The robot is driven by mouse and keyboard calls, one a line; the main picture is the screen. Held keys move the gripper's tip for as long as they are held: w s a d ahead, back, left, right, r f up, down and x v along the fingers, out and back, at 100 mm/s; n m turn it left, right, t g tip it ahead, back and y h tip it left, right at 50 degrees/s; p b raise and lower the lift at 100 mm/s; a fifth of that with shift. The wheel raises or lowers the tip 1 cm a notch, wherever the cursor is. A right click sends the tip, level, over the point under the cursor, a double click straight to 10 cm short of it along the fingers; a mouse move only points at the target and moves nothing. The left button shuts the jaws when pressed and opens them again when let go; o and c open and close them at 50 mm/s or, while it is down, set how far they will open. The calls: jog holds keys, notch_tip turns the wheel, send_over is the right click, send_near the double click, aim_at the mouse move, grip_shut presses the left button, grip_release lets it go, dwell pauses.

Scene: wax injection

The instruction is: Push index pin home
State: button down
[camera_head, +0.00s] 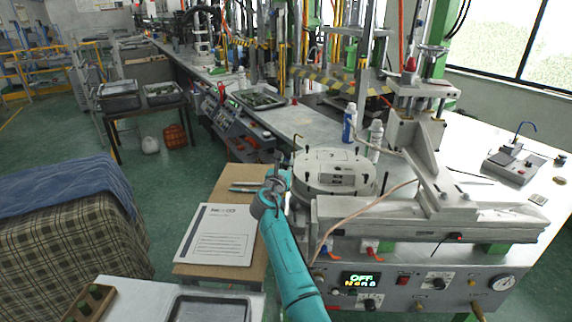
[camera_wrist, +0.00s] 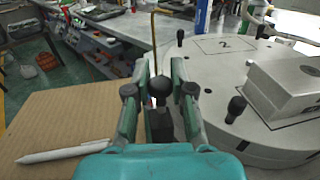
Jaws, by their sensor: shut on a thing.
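The round white rotary table (camera_head: 335,172) sits on the machine's front left, with black knobs on top. It fills the right of the wrist view (camera_wrist: 215,72), where a station marked "2" shows. My gripper (camera_head: 284,180) is at the table's left edge. In the wrist view my gripper (camera_wrist: 160,76) has its fingers on both sides of a black ball-ended knob (camera_wrist: 160,90), which looks like the index pin's handle. The gripper is shut on it. How deep the pin sits is hidden by the fingers and my gripper body.
A thin bent brass rod (camera_wrist: 154,40) stands upright just beyond the fingers. A white block (camera_wrist: 285,88) sits on the table. A cardboard-coloured stand (camera_head: 245,180) with a white pen (camera_wrist: 65,152) is at the left. The press arm (camera_head: 430,165) stands to the right.

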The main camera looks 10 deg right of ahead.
jog(key=shift+f, duration=0.9)
jog(key=c, duration=1)
grip_release()
jog(key=shift+s+a, duration=0.1)
jog(key=shift+v, duration=3.65)
